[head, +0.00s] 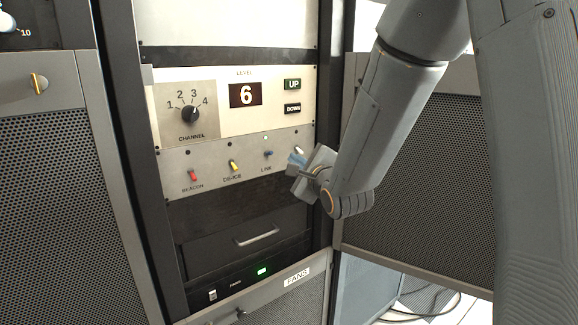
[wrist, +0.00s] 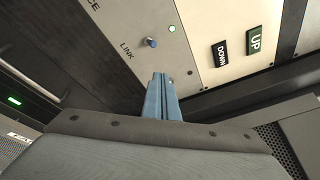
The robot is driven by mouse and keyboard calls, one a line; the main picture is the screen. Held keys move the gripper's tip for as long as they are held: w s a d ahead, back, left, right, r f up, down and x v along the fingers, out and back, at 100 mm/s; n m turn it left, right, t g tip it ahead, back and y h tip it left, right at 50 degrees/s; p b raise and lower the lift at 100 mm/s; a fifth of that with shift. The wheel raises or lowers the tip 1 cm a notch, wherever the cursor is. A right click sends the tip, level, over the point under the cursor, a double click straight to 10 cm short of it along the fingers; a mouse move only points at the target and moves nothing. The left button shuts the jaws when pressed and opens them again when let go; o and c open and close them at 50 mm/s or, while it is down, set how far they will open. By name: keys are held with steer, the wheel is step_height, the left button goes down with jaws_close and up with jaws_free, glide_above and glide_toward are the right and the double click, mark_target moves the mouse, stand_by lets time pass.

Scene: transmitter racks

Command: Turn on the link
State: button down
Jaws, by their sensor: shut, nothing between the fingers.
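The LINK switch (head: 268,153) is a small blue-tipped toggle on the lower switch panel, right of the yellow one. It also shows in the wrist view as a blue knob (wrist: 151,42) beside its LINK label. The small lamp (wrist: 172,29) by it glows pale green, and this lamp (head: 265,138) looks bright in the head view too. I cannot tell surely which way the lever tilts. My gripper (head: 296,161) is shut and empty, to the right of the LINK switch and apart from it. Its blue fingers (wrist: 161,84) lie together near the panel.
A red BEACON toggle (head: 194,176) and a yellow DE-ICE toggle (head: 233,165) sit to the left. A pale toggle (head: 299,150) is close by my fingers. Above are the CHANNEL knob (head: 190,114), a display reading 6 (head: 246,95), and UP (head: 292,85) and DOWN (head: 293,108) buttons.

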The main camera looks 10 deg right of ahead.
steer(key=shift+s+d+r+b, duration=0.15)
steer(key=shift+s+r, duration=0.25)
steer(key=shift+s, duration=0.4)
steer(key=shift+s+d+r+b, duration=0.15)
steer(key=shift+s+r, duration=0.3)
steer(key=shift+s, duration=0.3)
steer(key=shift+s+d+r+b, duration=0.15)
steer(key=shift+s+r, duration=0.25)
steer(key=shift+s, duration=0.4)
steer(key=s+d+f+n+g+h, duration=0.25)
steer(key=s+f+n+g, duration=0.2)
steer(key=f, duration=0.35)
steer(key=s+d+f+n+g+h, duration=0.1)
steer(key=s+d+f+n+g, duration=0.2)
steer(key=f+n, duration=0.35)
steer(key=s+d+f+n+g, duration=0.1)
steer(key=s+f+n+g, duration=0.3)
steer(key=s, duration=0.5)
steer(key=s+d+f+n+g, duration=0.1)
steer(key=s+f+n+g, duration=0.3)
steer(key=s+n, duration=0.3)
steer(key=shift+s+d+f+h, duration=0.15)
steer(key=shift+s+d+h, duration=0.2)
steer(key=shift+s, duration=0.65)
